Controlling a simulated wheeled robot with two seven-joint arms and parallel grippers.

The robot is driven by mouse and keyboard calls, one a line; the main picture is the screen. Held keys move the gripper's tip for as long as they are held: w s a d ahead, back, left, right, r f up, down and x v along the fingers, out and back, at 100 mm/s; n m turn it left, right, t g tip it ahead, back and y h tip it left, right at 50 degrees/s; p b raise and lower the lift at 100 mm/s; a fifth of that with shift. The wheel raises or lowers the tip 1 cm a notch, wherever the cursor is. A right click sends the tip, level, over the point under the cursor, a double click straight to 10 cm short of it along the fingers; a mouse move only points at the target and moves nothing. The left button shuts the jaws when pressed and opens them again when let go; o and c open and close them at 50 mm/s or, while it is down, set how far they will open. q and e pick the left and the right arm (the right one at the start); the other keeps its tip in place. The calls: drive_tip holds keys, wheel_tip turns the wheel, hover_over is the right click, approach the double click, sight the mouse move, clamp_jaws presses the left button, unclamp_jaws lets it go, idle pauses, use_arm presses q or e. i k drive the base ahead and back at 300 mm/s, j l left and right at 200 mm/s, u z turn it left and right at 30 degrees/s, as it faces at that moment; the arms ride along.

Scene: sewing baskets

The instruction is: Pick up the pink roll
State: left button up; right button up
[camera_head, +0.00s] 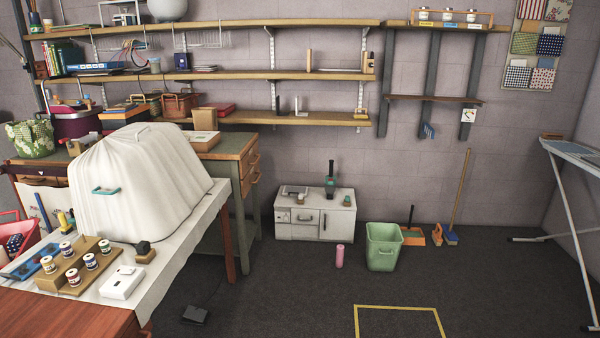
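The pink roll (340,256) is a small upright cylinder standing on the dark carpet. It is just left of the green bin (383,249), with a narrow gap between them, and in front of the low white cabinet (316,217). Nothing covers it. Neither of my grippers shows in the head view.
A table with a white cloth (180,254) fills the left side. A black pedal (195,315) lies on the floor beside it. A yellow square outline (398,308) marks the floor at the front. An ironing board (570,152) stands at right. The carpet in front of the roll is clear.

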sight(339, 254)
drive_tip(key=i+u, duration=0.1)
drive_tip(key=i, duration=2.05)
